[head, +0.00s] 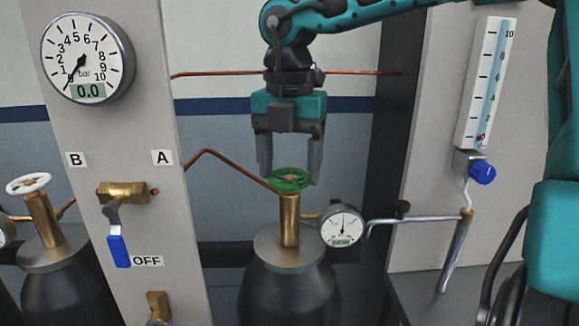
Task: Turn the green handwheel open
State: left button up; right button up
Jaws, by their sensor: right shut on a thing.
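The green handwheel (289,174) sits on top of a brass valve stem (290,222) on a dark gas cylinder (288,295), in the middle of the head view. My right gripper (290,180) comes down from above, pointing straight down. Its two grey fingers stand on either side of the handwheel, and it is shut on the wheel's rim. The wheel lies flat and is mostly visible between the fingers. My left gripper is not in view.
A small gauge (341,226) sits right of the brass stem. A large gauge (87,60) reads 0.0 bar on the left panel, above a blue lever (118,250) by an OFF label. A white handwheel (29,184) tops another cylinder. A flowmeter (487,85) has a blue knob (482,172).

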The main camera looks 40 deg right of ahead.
jog(key=n, duration=0.5)
jog(key=shift+n, duration=0.3)
jog(key=n, duration=1)
jog(key=shift+r, duration=0.1)
jog(key=n+p, duration=0.1)
jog(key=n, duration=0.2)
jog(key=shift+n, duration=0.3)
jog(key=n, duration=0.4)
jog(key=shift+p, duration=0.3)
jog(key=shift+n, duration=0.9)
jog(key=o, duration=1)
